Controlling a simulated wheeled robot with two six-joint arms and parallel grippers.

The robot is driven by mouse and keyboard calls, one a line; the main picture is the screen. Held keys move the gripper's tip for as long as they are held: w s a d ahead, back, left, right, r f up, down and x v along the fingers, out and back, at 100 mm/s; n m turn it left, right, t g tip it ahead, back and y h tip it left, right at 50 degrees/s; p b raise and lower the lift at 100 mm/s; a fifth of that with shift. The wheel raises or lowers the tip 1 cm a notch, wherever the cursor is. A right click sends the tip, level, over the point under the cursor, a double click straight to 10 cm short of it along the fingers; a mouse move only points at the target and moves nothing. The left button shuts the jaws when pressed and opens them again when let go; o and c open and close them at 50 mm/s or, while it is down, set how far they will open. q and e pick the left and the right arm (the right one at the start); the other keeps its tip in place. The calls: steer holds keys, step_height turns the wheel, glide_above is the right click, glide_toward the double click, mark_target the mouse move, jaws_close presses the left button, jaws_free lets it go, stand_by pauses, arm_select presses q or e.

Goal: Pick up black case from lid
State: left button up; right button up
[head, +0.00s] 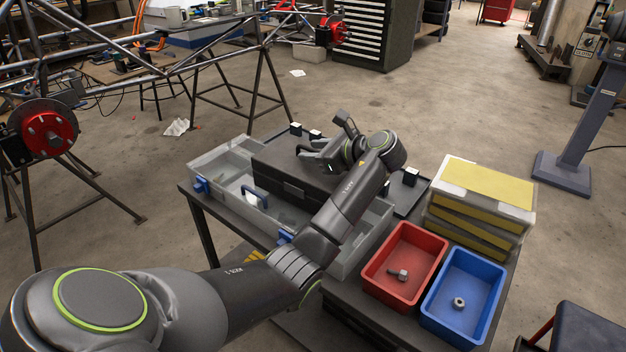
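The black case (283,180) lies flat across a translucent grey box (228,160) on the dark work table. The box has blue latches and a blue handle along its front, and shows on both sides of the case. My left arm reaches over from the lower left and hides the right part of the case. My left gripper (318,163) is at the back right of the case, over or close to its top. I cannot tell whether it touches the case, and its finger opening is not clear. My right gripper is not in view.
A red bin (383,278) with a bolt and a blue bin (447,318) with a nut stand at the front right. A yellow-topped organizer (487,184) stands behind them. Small dark items line the table's back edge. A tube chassis (172,72) stands at the upper left.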

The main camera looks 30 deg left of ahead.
arm_select(q)
steer(key=shift+w+a+f, duration=0.1)
steer(key=shift+a+f, duration=0.05)
steer(key=shift+a, duration=0.2)
steer(key=shift+c, duration=0.3)
jaws_close()
stand_by(0.9)
steer(key=shift+r, duration=0.2)
